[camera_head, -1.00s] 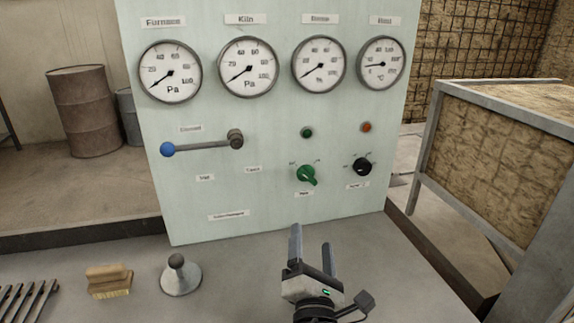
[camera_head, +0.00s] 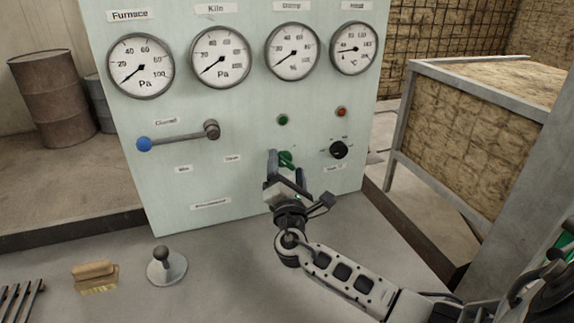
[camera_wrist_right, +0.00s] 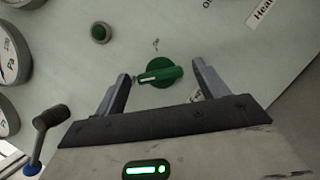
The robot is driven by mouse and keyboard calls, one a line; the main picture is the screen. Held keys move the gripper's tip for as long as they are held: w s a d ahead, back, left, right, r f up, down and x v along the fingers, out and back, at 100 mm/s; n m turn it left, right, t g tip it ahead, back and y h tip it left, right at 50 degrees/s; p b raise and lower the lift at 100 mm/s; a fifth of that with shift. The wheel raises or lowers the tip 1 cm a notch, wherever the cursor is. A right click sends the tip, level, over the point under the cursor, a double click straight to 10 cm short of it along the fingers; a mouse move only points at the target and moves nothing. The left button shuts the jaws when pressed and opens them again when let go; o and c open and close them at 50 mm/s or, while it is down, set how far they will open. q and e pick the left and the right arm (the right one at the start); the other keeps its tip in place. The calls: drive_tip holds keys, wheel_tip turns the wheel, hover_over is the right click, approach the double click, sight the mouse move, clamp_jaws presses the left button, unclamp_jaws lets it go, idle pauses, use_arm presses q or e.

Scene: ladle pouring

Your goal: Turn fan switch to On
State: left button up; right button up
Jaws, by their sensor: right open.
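The pale green control panel (camera_head: 240,130) stands at the back of the table. A green rotary knob (camera_head: 287,159) is low on it, partly hidden by my right gripper (camera_head: 288,170). In the right wrist view the green knob (camera_wrist_right: 159,73) carries a white pointer mark. It lies between and beyond the two open fingers of my right gripper (camera_wrist_right: 160,90), with a gap on each side. The fan label cannot be read for sure. A black knob (camera_head: 339,150) is to the right. My left gripper is not in view.
A lever with a blue ball (camera_head: 144,144) sticks out on the panel's left. Above are gauges, a green light (camera_head: 283,119) and a red light (camera_head: 341,112). A brush (camera_head: 96,276) and a grey stamp-like object (camera_head: 166,266) stand on the table. A framed straw-coloured block (camera_head: 480,120) is at right.

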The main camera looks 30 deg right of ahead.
drive_tip(key=shift+w+d+r, duration=0.1)
drive_tip(key=shift+w+d, duration=0.05)
drive_tip(key=shift+w, duration=0.05)
drive_tip(key=c, duration=1)
